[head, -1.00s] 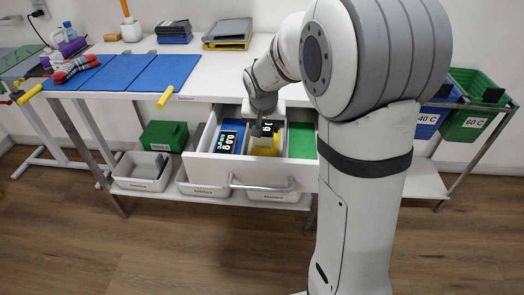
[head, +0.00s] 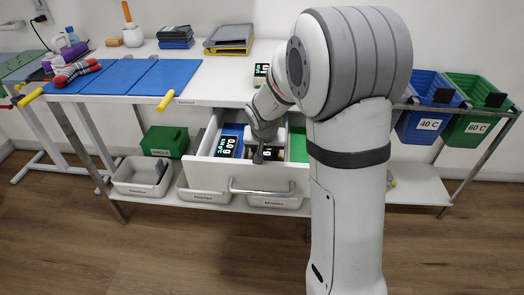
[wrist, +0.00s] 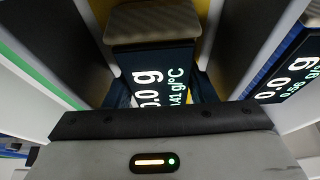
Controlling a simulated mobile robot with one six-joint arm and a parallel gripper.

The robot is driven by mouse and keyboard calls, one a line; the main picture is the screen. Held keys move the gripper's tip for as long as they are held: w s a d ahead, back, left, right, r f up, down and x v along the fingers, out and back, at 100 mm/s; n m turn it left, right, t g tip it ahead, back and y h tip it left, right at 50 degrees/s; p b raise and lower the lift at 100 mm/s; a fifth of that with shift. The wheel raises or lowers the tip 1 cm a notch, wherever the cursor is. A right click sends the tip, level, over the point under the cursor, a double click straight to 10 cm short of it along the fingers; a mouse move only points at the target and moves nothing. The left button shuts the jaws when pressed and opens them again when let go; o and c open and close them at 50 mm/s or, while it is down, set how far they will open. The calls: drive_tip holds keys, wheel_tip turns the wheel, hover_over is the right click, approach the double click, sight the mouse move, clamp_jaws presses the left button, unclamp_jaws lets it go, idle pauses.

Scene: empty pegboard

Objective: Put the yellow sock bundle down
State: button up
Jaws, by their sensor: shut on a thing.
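My gripper (head: 262,152) reaches down into the middle compartment of the open drawer (head: 242,178). It is shut on the yellow sock bundle, but the fingers and a dark display block hide the bundle's outline. In the wrist view a yellow surface (wrist: 214,22) shows behind the display (wrist: 157,78). I cannot tell there whether it is sock or compartment lining. My gripper's palm fills the bottom of the wrist view.
The left compartment is blue (head: 229,129) with its own display; the right one is green (head: 298,148). Drawer walls stand close on both sides of my gripper. Blue (head: 422,124) and green (head: 468,130) bins hang at right.

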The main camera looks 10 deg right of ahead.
drive_tip(key=shift+s+f+b, duration=0.3)
drive_tip(key=shift+f+b, duration=0.2)
drive_tip(key=shift+f, duration=0.2)
drive_tip(key=o, duration=1)
drive_tip(key=shift+r+p, duration=0.5)
drive_tip(key=shift+p, duration=0.15)
drive_tip(key=v, duration=0.4)
drive_tip(key=p+v, duration=0.1)
drive_tip(key=v, duration=0.3)
drive_tip(key=p+v, duration=0.1)
drive_tip(key=v, duration=0.3)
drive_tip(key=shift+w+r, duration=0.15)
drive_tip(key=shift+w, duration=0.25)
drive_tip(key=s+n+g+y, duration=0.1)
drive_tip(key=s+n+g, duration=0.1)
drive_tip(key=s, duration=2)
drive_tip(key=shift+s+d+n, duration=0.2)
drive_tip(key=shift+d+n, duration=0.15)
drive_tip(key=shift+n, duration=0.45)
